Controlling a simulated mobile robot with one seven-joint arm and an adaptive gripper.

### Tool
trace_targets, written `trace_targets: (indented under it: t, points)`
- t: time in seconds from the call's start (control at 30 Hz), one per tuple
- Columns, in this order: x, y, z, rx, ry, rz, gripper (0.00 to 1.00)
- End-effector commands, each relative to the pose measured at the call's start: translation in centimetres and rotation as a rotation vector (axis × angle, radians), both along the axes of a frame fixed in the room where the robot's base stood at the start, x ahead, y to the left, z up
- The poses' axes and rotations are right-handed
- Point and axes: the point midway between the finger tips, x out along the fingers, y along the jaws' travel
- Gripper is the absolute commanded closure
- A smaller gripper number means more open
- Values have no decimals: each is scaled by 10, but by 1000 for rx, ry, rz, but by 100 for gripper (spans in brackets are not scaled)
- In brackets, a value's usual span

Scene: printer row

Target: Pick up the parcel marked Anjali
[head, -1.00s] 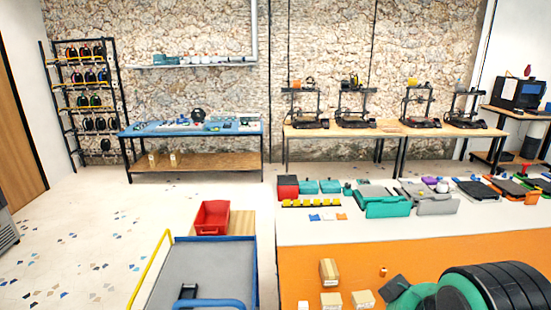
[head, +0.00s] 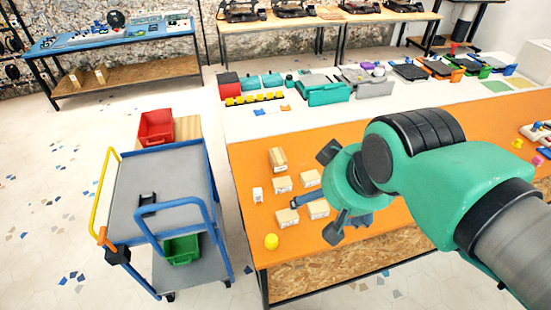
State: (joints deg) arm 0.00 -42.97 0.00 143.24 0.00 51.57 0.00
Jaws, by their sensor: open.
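Several small cardboard parcels with white labels lie on the orange bench top. They include a taller one (head: 277,160), two in the middle row (head: 282,185) (head: 310,178) and two nearer ones (head: 287,217) (head: 318,210). The labels are too small to read, so I cannot tell which parcel is marked Anjali. My gripper (head: 331,191) is open above the bench, just right of the parcels. It holds nothing that I can see. My green and black arm hides part of the bench behind it.
A small white box (head: 257,195) and a yellow ball (head: 271,241) lie near the parcels. A blue-framed cart (head: 190,175) with a green bin (head: 181,250) stands left of the bench. A red bin (head: 156,127) is behind it. Trays and tools line the bench's white back part.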

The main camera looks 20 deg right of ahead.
Motion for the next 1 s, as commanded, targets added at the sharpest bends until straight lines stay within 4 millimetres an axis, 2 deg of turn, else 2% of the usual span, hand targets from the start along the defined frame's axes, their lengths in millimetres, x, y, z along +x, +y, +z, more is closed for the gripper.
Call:
trace_targets:
  t: [0.4, 0.43, 0.77, 1.0]
  points:
    - [0, 0, 0, 0, 0, 0, 8]
    - [0, 0, 0, 0, 0, 0, 3]
    - [0, 0, 0, 0, 0, 0, 3]
    - [14, -1, 7, -1, 13, 0, 3]
